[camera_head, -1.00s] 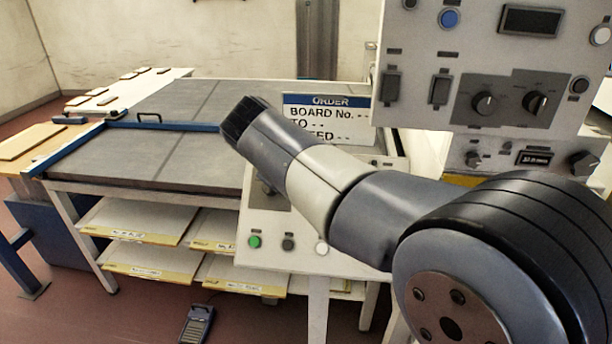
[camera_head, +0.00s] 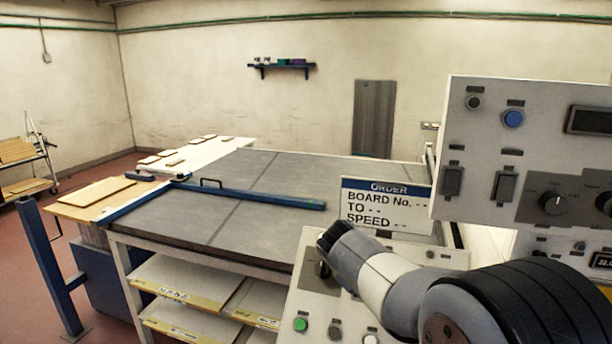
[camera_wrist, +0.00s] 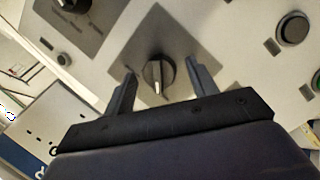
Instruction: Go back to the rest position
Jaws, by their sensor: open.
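My gripper (camera_wrist: 163,80) is open in the wrist view, with its two dark fingers apart. A dark rotary knob (camera_wrist: 157,74) on a grey square plate shows between the fingers. I cannot tell how far the fingertips are from the knob, and nothing is held. In the head view my arm reaches left from the lower right, over the lower control panel (camera_head: 300,303). Its dark end is near a knob there, and the fingers cannot be made out.
An upper control panel (camera_head: 470,165) stands at the right. An order sign (camera_head: 386,204) stands behind my arm. A grey-topped table (camera_head: 180,215) with a blue bar (camera_head: 255,197) and shelves of boards is at the left. A blue post (camera_head: 48,265) stands farther left, with open floor nearby.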

